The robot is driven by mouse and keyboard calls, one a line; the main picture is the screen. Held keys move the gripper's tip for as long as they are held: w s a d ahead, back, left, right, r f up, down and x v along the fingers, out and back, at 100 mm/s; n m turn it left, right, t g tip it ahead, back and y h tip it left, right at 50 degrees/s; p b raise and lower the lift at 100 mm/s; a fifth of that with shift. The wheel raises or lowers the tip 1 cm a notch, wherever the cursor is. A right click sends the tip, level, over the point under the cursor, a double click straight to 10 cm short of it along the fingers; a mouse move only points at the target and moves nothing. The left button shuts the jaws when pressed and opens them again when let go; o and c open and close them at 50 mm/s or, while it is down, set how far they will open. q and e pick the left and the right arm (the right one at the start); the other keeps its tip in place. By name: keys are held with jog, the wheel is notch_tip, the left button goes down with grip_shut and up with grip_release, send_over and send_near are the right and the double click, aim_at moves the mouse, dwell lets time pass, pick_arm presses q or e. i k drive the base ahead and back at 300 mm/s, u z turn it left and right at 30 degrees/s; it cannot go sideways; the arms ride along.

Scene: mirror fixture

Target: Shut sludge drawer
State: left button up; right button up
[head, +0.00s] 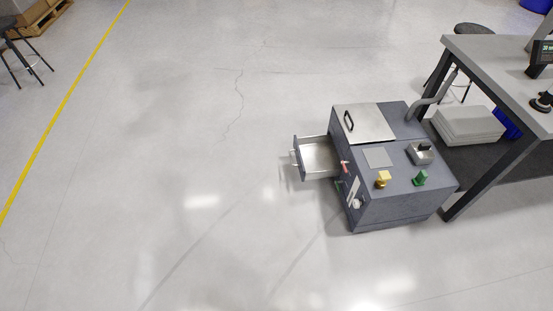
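The sludge drawer (318,156) is pulled out from the left side of a grey-blue machine cabinet (402,206). The drawer is open, with a light metal inside that looks empty. Its handle (293,158) is on the drawer's left end, facing away from the cabinet. Neither of my grippers shows in the head view.
The cabinet top has a metal lid (364,123) with a black handle, a yellow knob (383,179) and a green knob (420,178). A grey table (500,60) stands at the right, with a stool (474,30) behind it. The floor left of the drawer is clear.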

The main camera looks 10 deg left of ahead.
aim_at(317, 157)
jog(key=u, duration=1.05)
jog(key=i, duration=2.1)
jog(key=z, duration=2.8)
